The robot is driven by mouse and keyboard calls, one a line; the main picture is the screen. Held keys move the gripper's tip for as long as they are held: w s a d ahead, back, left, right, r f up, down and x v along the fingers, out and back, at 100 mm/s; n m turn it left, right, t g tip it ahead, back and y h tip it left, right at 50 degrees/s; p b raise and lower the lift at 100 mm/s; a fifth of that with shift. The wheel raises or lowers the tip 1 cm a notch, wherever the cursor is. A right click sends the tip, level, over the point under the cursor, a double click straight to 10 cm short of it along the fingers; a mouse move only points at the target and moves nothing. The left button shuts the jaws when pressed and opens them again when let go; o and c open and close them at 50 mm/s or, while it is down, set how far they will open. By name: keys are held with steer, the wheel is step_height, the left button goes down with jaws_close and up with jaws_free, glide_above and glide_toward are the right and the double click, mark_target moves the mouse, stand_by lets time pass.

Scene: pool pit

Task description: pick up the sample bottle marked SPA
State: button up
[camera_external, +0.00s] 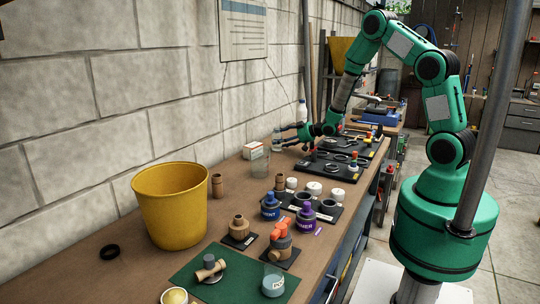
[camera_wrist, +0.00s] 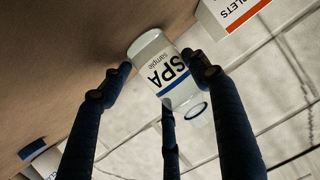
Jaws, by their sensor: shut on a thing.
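The sample bottle marked SPA (camera_wrist: 168,72) is a small clear bottle with a white label and a blue band. In the wrist view it sits between the dark fingers of my gripper (camera_wrist: 155,82), which is shut on it. In the external view my gripper (camera_external: 284,136) is near the wall at the far part of the bench, and the bottle (camera_external: 277,141) shows small at the fingertips. I cannot tell whether its base touches the bench.
A tablets box (camera_wrist: 232,12) stands close to the bottle; it also shows in the external view (camera_external: 252,150). A white bottle (camera_external: 302,111) stands behind my gripper.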

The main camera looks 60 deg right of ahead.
steer(key=shift+r, duration=0.35)
steer(key=shift+c, duration=0.2)
steer(key=shift+r+p, duration=0.6)
steer(key=shift+r, duration=0.85)
steer(key=s+a+p, duration=0.1)
steer(key=s+a, duration=0.1)
steer(key=s, duration=0.5)
steer(key=s+a+r+p, duration=0.1)
steer(key=s+a, duration=0.1)
steer(key=s, duration=0.6)
steer(key=shift+s+r, duration=0.15)
steer(key=shift+r, duration=0.05)
steer(key=shift+s, duration=0.1)
